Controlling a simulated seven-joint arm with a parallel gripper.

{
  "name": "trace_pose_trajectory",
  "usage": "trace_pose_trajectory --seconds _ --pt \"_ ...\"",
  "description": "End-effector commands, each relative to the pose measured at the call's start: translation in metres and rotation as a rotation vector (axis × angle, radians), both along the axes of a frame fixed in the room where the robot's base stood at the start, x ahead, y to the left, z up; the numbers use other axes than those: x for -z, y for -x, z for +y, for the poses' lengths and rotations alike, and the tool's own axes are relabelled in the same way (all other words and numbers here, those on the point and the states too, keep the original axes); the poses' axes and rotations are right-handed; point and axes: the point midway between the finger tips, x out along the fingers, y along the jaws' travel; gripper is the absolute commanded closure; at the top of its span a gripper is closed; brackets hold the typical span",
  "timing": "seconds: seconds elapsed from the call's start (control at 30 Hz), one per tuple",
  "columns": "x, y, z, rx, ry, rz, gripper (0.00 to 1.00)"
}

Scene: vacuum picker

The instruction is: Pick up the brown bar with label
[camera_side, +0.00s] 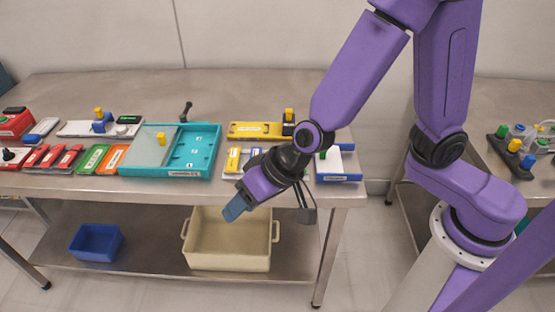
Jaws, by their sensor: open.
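I cannot make out a clearly brown bar with a label in the side view. The nearest in look is an orange bar with a pale label (112,158), flat on the table beside a green labelled bar (90,158). My gripper (236,207) is at the table's front edge, tilted down to the left, with a blue tip. It is open, and no object shows in it. It appears above the beige bin in the picture, well to the right of the orange bar. My arm hides part of the table's right end.
A teal tray (203,142) stands right of the orange bar. Several red pieces (53,157) lie to the left. A yellow block (255,130) is at the right. Below are a beige bin (228,250) and a blue bin (95,242). The table's back is largely clear.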

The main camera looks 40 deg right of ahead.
Motion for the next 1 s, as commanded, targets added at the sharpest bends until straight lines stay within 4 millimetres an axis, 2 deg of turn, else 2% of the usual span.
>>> trace_pose_trajectory --seconds 0.1,0.23,0.37,0.5,0.6,0.77,1.0 --pt "0.019 -0.029 -0.002 0.223 0.047 -0.070 0.53" --pt "0.034 -0.049 -0.020 0.468 0.139 -0.165 0.53" --pt "0.043 -0.053 -0.049 0.695 0.273 -0.270 0.53" --pt "0.043 -0.042 -0.079 0.878 0.424 -0.368 0.53" --pt "0.040 -0.033 -0.093 0.958 0.504 -0.416 0.53" --pt "0.038 -0.027 -0.104 1.011 0.561 -0.448 0.53" --pt "0.056 -0.049 -0.128 1.016 0.566 -0.447 0.53"
